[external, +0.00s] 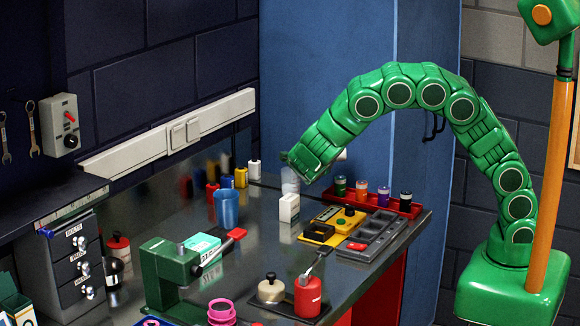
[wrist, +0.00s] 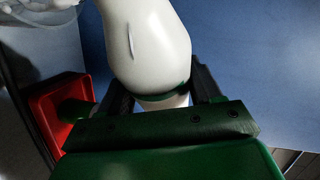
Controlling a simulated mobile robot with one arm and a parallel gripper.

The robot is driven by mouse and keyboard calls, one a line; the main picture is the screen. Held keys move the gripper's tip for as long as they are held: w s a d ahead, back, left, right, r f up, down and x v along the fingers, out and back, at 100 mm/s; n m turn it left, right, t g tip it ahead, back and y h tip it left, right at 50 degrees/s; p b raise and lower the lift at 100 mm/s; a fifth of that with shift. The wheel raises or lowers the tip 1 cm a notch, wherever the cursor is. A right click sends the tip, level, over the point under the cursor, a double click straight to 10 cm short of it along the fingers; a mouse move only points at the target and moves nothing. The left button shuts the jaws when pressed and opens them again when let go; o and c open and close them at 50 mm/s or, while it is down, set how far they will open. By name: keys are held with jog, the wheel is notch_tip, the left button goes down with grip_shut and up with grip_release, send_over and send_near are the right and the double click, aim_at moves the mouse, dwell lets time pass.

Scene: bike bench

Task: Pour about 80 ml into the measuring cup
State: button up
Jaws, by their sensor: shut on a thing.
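My gripper (wrist: 162,98) is shut on a white bottle (wrist: 150,45), gripped at its narrower part beside a dark green band. The bottle's far end and mouth run out of the wrist view. In the external view, my gripper (external: 308,160) is above the bench, and its hand hides most of the held bottle. A clear vessel, apparently the measuring cup (external: 290,178), shows just under the hand, partly covered by it. A clear curved rim (wrist: 42,12) shows at the wrist view's top left, apart from the gripper. I cannot tell the liquid level or whether anything flows.
A small white container (external: 289,208) stands in front of the clear vessel. A blue cup (external: 227,207) is to the left. A red rack of jars (external: 377,202) and a grey tray (external: 372,238) are to the right. A green vise (external: 172,272) stands at front left.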

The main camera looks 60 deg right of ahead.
jog(key=shift+w+d+r+n, duration=0.1)
jog(key=shift+w+r+n, duration=0.15)
jog(key=shift+w+n, duration=0.1)
dwell(0.5)
jog(key=shift+s+d+f+m+y+p, duration=0.15)
jog(key=shift+f+m+y+p, duration=0.25)
jog(key=shift+f+m, duration=0.5)
jog(key=shift+r+m+t+y, duration=0.1)
jog(key=shift+m+t+y, duration=0.3)
jog(key=shift+m, duration=0.05)
jog(key=shift+s+d+m+y, duration=0.15)
jog(key=shift+s+m+y, duration=0.15)
jog(key=shift+m, duration=0.2)
jog(key=shift+r, duration=0.1)
